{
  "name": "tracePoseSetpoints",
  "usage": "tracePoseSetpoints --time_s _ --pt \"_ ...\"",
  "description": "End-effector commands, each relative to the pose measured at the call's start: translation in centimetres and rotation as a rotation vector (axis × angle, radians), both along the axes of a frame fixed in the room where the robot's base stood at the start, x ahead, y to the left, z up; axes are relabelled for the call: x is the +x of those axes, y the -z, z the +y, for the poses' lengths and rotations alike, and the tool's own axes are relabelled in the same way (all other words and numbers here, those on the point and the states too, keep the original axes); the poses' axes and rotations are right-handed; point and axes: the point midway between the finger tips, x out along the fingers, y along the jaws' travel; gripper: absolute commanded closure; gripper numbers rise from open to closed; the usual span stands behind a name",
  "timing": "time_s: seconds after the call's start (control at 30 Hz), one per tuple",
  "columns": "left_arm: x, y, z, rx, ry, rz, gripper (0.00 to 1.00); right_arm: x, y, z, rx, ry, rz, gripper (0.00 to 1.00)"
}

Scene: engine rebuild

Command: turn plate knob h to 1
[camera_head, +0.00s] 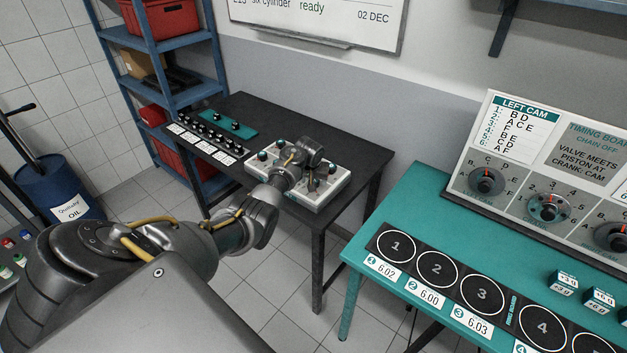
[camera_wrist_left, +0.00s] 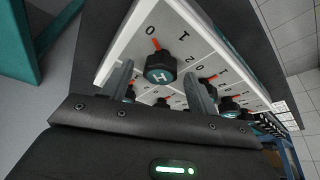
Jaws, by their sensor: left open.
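The white plate (camera_head: 340,187) with several dark knobs sits on the black table, and it also fills the upper part of the left wrist view (camera_wrist_left: 122,50). Knob H (camera_wrist_left: 160,68) is dark with a teal top marked H. Its orange pointer is at the 0 mark. My left gripper (camera_head: 311,183) is over the plate. In the left wrist view its open fingers (camera_wrist_left: 160,82) stand on either side of knob H, with visible gaps. I cannot tell whether they touch the plate. In the head view my arm hides part of the plate. My right gripper is not in view.
Other knobs with orange pointers (camera_wrist_left: 208,82) lie close to the right finger. A row of small dark knobs and a teal strip (camera_head: 228,124) lie at the table's back left. A teal bench (camera_head: 400,215) with a timing board (camera_head: 585,150) stands to the right.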

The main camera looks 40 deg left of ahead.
Motion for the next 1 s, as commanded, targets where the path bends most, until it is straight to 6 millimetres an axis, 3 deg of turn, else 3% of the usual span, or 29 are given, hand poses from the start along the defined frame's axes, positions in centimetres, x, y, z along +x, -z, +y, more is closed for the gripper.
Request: tracePoseSetpoints --time_s 0.3,0.67,1.0 --pt "0.06 0.17 0.06 0.001 0.000 0.000 0.41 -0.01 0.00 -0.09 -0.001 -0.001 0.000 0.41" --pt "0.05 0.15 0.06 0.000 0.000 0.000 0.85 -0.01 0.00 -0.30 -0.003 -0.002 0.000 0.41" --pt "0.03 0.06 0.15 -0.002 0.056 -0.001 0.85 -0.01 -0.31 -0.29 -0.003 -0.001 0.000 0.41"
